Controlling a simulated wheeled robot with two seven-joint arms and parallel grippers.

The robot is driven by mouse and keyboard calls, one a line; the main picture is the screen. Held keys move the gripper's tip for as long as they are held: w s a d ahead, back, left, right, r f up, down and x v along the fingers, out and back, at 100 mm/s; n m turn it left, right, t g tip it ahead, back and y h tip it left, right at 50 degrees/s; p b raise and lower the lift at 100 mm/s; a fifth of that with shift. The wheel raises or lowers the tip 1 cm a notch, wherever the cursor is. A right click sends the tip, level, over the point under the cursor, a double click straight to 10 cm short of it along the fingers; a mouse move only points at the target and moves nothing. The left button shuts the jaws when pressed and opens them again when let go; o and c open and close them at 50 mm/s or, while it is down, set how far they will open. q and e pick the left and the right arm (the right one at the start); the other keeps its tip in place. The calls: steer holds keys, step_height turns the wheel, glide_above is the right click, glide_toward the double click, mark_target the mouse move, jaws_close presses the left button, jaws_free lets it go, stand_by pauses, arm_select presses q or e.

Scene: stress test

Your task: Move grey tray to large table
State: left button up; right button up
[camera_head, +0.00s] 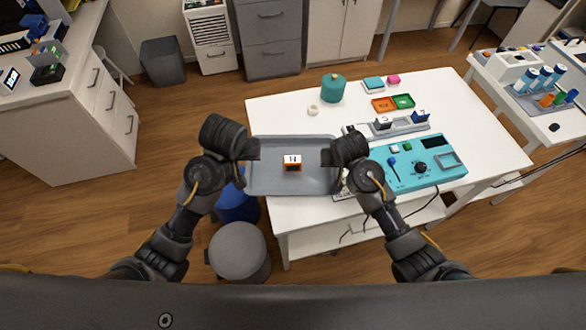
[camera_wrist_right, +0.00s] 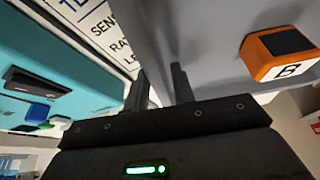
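The grey tray (camera_head: 310,184) is at the left end of the white table (camera_head: 290,112), its left part reaching past the table's edge. I cannot tell whether it touches the tabletop. An orange, white and black block (camera_head: 292,163) sits in it; the block also shows in the right wrist view (camera_wrist_right: 280,55). My left gripper (camera_head: 253,149) is at the tray's left rim and appears shut on it. My right gripper (camera_head: 328,156) is at the right rim; in the right wrist view its fingers (camera_wrist_right: 160,88) stand either side of the tray wall (camera_wrist_right: 215,40).
A teal device (camera_head: 415,178) and a grey rack with blocks (camera_head: 400,128) stand right of the tray. A teal canister (camera_head: 333,87) and a white ring (camera_head: 313,110) are behind it. A grey stool (camera_head: 238,250) and a blue bin (camera_head: 236,205) stand below left.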

steer(key=v, duration=1.2)
stand_by(0.3)
